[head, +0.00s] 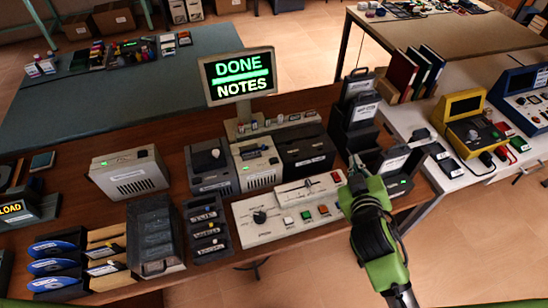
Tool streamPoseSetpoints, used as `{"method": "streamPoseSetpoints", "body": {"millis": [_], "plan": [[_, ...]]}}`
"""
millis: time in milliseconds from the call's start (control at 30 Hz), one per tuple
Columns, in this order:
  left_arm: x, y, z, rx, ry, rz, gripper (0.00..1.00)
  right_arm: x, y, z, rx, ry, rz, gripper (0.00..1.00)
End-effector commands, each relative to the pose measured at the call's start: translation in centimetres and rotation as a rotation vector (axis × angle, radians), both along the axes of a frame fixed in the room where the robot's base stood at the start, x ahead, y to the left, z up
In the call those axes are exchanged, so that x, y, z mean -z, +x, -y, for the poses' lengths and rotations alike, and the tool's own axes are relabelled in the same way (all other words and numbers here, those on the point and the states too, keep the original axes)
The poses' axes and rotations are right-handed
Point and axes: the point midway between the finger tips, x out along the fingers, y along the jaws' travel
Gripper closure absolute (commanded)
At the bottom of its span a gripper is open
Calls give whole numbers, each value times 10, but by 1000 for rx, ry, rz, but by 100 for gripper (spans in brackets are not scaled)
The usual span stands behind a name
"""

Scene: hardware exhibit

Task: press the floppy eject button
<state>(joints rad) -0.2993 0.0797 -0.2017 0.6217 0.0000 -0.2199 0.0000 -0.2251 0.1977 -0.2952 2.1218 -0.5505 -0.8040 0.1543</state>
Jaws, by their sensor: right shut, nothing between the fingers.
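My right gripper (357,168) is shut and empty. It is over the right end of a beige control panel (270,228), beside a dark unit (402,183) with a small green light and a pale-labelled top. I cannot tell whether the fingertips touch anything. The panel carries a black knob (260,216), a slider and small coloured buttons, including a green one (290,221) and a red one (323,209). Several drive-like boxes stand behind and left of it, including a beige box (130,172). No part is clearly readable as a floppy eject button. My left gripper is out of view.
A lit sign (238,76) reads "DONE NOTES" behind the boxes. Blue-labelled disks (55,265) sit in holders at front left. A tall black holder (354,120) stands behind my gripper. A white table (470,165) at right holds a yellow device (462,115).

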Motion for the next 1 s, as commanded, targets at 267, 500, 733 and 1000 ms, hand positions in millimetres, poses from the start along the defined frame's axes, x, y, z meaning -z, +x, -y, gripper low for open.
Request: {"method": "streamPoseSetpoints", "body": {"millis": [267,500,733,1000], "plan": [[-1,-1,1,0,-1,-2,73,-158,68,-95,-337,-305,566,100],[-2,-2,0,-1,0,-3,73,-210,47,-244,-908,-777,948,100],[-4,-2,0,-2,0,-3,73,-101,48,-277,-1538,-1401,793,100],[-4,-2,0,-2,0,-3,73,-42,80,-210,-1765,-1722,425,100]]}}
